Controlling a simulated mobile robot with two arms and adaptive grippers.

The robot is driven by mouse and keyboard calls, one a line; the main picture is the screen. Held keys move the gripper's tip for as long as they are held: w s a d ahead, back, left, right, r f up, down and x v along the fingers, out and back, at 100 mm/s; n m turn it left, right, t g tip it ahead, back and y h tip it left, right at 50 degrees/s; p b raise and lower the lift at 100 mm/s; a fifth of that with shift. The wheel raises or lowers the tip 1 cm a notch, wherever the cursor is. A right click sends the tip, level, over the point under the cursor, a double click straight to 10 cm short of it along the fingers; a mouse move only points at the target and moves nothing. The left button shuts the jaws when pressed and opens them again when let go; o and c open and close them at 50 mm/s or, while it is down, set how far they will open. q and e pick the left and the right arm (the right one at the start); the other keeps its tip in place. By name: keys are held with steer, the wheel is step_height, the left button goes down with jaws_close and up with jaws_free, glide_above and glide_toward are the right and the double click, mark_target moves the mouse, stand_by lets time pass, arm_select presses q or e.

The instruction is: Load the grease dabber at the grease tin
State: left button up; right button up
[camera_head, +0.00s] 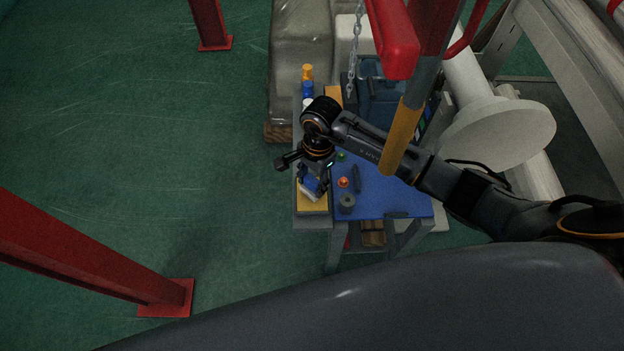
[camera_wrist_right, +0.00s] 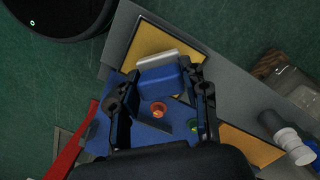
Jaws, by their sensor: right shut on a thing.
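My right gripper (camera_head: 313,178) reaches down over the left front of the blue bench. In the right wrist view its two fingers (camera_wrist_right: 160,84) are closed on a blue block with a pale pad edge, which I take as the grease dabber (camera_wrist_right: 160,82). The dabber (camera_head: 311,187) also shows in the head view. A shallow dark-rimmed tray with a yellow surface (camera_wrist_right: 146,42), probably the grease tin, lies just beyond the dabber. It shows in the head view (camera_head: 312,208) below the dabber. I cannot tell whether pad and yellow surface touch. My left gripper is out of view.
On the blue bench top (camera_head: 392,202) stand an orange cone-like piece (camera_head: 343,183), a grey round part (camera_head: 346,202) and a green piece (camera_head: 340,156). Bottles (camera_head: 307,80) stand at the back left.

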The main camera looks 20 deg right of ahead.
mark_target(311, 182)
steer(key=shift+f+b, duration=0.45)
stand_by(1.0)
steer(key=shift+f, duration=0.1)
stand_by(1.0)
steer(key=shift+r+p, duration=1.95)
steer(key=shift+r, duration=1.6)
